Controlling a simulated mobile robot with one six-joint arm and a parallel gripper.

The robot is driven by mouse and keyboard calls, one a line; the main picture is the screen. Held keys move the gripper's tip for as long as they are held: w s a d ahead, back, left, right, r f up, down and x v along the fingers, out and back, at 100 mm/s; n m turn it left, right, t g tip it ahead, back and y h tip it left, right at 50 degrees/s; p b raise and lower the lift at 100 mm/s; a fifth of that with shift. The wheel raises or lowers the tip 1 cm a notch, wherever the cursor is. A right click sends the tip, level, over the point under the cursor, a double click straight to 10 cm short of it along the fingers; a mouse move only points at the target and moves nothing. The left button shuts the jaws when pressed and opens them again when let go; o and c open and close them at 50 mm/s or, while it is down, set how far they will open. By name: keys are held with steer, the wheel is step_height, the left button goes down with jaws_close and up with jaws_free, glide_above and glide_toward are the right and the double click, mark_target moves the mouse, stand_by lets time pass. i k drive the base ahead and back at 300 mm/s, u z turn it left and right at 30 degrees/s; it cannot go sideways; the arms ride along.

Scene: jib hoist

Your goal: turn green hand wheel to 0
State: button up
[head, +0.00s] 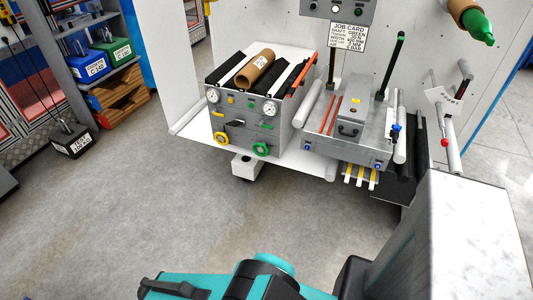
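The green hand wheel (261,149) is a small ring low on the front of a grey machine box (282,137), near its right corner. A yellow hand wheel (221,138) is to its left on the same front. A round gauge (270,108) is above the green wheel, and another gauge (213,96) is above the yellow one. The wheel's scale and setting are too small to read. My teal arm is at the bottom edge, well apart from the wheel. I cannot make out my gripper in this view.
A white block (246,167) sticks out below the wheels. Right of the box is a grey unit (350,118) with levers. A job card (347,37) hangs above. A black weight block (72,141) stands at left by the shelves (112,88). The grey floor (180,210) in front is clear.

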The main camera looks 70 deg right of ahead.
mark_target(262, 145)
steer(key=z, duration=0.3)
steer(key=i, duration=0.7)
steer(key=z, duration=0.95)
steer(key=i, duration=0.7)
steer(key=z, duration=0.35)
